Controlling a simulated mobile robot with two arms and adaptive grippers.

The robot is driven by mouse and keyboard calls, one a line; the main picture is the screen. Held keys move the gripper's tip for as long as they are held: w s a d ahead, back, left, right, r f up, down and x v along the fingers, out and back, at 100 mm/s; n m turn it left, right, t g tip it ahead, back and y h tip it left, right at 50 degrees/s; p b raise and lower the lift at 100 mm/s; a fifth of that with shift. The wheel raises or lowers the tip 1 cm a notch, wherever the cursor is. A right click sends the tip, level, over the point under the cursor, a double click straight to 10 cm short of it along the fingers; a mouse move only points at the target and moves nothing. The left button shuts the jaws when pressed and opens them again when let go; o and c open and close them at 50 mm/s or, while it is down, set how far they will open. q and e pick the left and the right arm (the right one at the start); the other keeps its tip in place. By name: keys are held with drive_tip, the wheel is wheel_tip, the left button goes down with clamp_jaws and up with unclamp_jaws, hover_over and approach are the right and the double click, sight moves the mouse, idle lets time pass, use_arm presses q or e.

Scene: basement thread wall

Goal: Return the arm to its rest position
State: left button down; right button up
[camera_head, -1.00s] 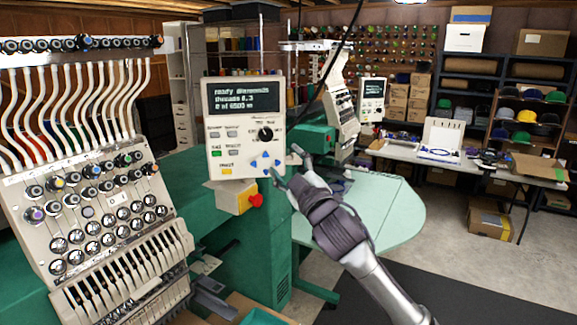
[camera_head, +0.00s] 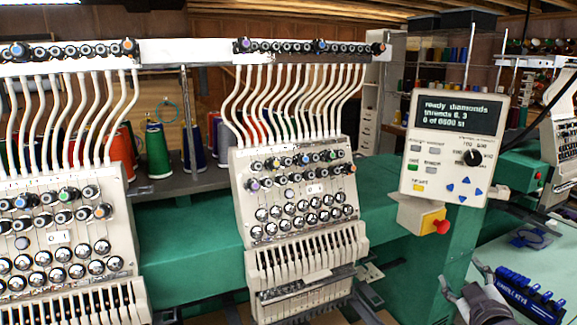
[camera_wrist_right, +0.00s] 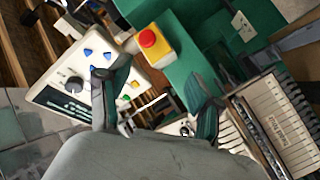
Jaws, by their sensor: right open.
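My right gripper (camera_head: 462,274) is at the bottom right of the head view, below the control panel (camera_head: 452,148) and apart from it. Its fingers are spread and empty. In the right wrist view the open fingers of the gripper (camera_wrist_right: 160,92) show, with the panel (camera_wrist_right: 50,92) beyond them at upper left. The panel's screen (camera_head: 455,117) reads "ready diamonds", a threads line and a stitch count. My left arm and gripper are not in the head view.
A red stop button (camera_head: 441,227) on a yellow box juts below the panel. Two embroidery heads (camera_head: 300,205) stand left on the green machine body (camera_head: 190,240). A rack of blue-capped items (camera_head: 528,295) lies on the pale table (camera_head: 560,262), close right of my gripper.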

drive_tip(key=s+a+f+m+g+y, duration=0.1)
drive_tip(key=s+a+f+g, duration=0.3)
drive_tip(key=f, duration=0.4)
drive_tip(key=s+a+f+m+g, duration=0.1)
drive_tip(key=s+a+f+g, duration=0.15)
drive_tip(key=s+f, duration=0.5)
drive_tip(key=s+a+f+g+y, duration=0.1)
drive_tip(key=s+a+f+g, duration=0.15)
drive_tip(key=s, duration=0.35)
drive_tip(key=s+a+f+m+g+y, duration=0.1)
drive_tip(key=s+a+f+g, duration=0.1)
drive_tip(key=s+a+f, duration=0.3)
drive_tip(key=s+a+f+g+y, duration=0.1)
drive_tip(key=s+a+f+g, duration=0.15)
drive_tip(key=s, duration=0.55)
drive_tip(key=s+d+f+b+x, duration=0.1)
drive_tip(key=s+b+x, duration=0.25)
drive_tip(key=x, duration=1.25)
drive_tip(key=s+d+f+b+x, duration=0.1)
drive_tip(key=s+b+x, duration=0.25)
drive_tip(key=x, duration=1.15)
drive_tip(key=s+d+f+g+b, duration=0.1)
drive_tip(key=s+d+f+b, duration=0.2)
drive_tip(key=s+f, duration=1.4)
wheel_tip(320, 180, down, 4)
drive_tip(key=shift+f+g+h+b, duration=0.2)
drive_tip(key=shift+g+h+b, duration=0.15)
drive_tip(key=shift+b, duration=0.15)
drive_tip(key=shift+s+d, duration=0.1)
drive_tip(key=shift+c, duration=0.3)
